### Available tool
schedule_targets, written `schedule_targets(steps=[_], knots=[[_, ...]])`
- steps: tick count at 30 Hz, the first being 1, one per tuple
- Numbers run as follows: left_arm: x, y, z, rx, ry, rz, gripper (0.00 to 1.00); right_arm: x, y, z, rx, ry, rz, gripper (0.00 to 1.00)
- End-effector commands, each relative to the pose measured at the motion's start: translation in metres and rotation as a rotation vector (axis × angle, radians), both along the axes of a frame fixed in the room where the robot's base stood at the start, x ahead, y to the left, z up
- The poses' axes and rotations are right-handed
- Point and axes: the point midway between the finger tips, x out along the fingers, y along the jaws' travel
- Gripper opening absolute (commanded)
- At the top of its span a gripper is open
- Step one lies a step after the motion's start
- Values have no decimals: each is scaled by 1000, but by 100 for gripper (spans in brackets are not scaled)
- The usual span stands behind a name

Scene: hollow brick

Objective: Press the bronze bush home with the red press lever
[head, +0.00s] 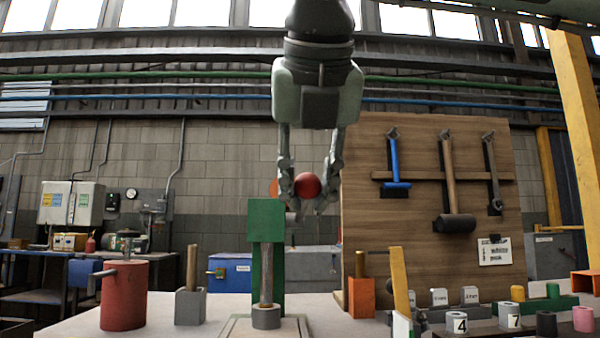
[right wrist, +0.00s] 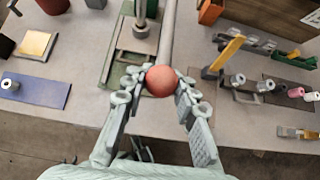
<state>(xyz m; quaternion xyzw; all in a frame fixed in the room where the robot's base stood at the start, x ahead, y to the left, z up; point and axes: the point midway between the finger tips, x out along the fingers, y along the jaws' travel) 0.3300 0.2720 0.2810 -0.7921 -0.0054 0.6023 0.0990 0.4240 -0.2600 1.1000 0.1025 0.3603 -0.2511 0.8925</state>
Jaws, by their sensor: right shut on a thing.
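The green press (head: 266,222) stands at the middle of the table in the head view. Its steel ram (head: 266,275) points down onto a grey ring-shaped block (head: 266,317) on the press base. The red ball knob (head: 307,186) of the press lever is raised beside the top of the press. My right gripper (head: 308,202) comes from above and is shut on the knob. In the right wrist view the knob (right wrist: 161,81) sits between both fingers, with the lever rod (right wrist: 167,40) running away from it. I cannot make out the bronze bush. My left gripper is not in view.
A red cylinder (head: 124,297) and a grey block with a wooden handle (head: 190,306) stand left of the press. An orange block (head: 361,297), a yellow-handled tool (head: 400,282) and several small cylinders stand right. A wooden tool board (head: 425,260) rises behind.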

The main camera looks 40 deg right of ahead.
Motion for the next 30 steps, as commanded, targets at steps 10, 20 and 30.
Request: schedule_targets(steps=[10, 20, 30], knots=[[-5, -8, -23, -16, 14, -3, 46, -2, 0, -25, 0, 13, -2, 0], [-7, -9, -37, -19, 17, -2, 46, -3, 1, -42, 0, 14, -3, 0], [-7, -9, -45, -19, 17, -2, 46, -4, 0, -52, -2, 16, -4, 0]])
